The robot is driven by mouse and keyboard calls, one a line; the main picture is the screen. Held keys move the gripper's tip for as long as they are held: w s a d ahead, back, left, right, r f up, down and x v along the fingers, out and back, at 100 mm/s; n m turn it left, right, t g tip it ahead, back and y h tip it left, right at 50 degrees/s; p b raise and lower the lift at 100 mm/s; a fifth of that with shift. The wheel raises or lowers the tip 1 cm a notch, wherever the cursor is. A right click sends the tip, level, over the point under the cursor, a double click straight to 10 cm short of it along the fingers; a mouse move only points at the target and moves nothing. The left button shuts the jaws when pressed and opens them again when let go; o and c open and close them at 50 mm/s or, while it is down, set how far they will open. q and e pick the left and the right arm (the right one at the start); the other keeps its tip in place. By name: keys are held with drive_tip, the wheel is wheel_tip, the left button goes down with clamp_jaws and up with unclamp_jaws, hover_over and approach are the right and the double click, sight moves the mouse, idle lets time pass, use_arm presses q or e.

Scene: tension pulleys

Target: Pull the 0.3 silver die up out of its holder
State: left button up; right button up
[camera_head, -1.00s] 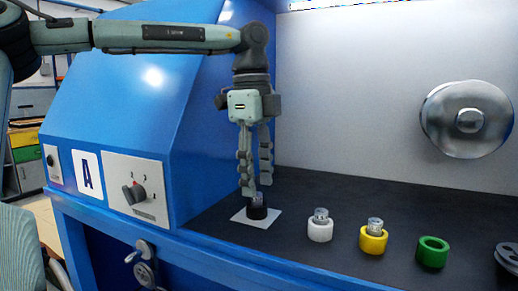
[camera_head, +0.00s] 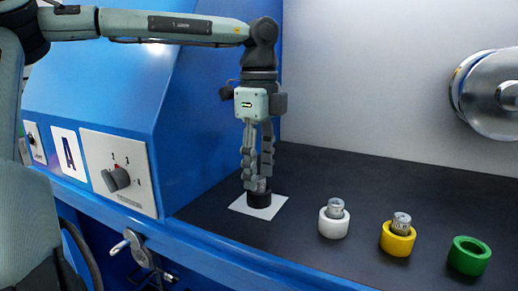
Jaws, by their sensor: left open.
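My left gripper (camera_head: 257,182) points straight down over the black holder (camera_head: 259,198), which stands on a white square. Its fingers are open, one on each side of the top of a silver die that shows only slightly between them. A silver die (camera_head: 335,206) sits in the white holder (camera_head: 334,226), and another silver die (camera_head: 401,222) sits in the yellow holder (camera_head: 397,241). The green holder (camera_head: 469,257) looks empty. I cannot read which die is the 0.3 one. My right gripper is not in view.
The holders stand in a row on the dark bench top (camera_head: 325,172). A blue housing with a rotary knob (camera_head: 116,179) rises on the left, and a round metal pulley (camera_head: 491,93) is on the back wall. The bench behind the holders is clear.

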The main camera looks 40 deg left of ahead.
use_arm(q)
drive_tip(key=shift+f, duration=0.7)
clamp_jaws()
drive_tip(key=shift+r, duration=0.15)
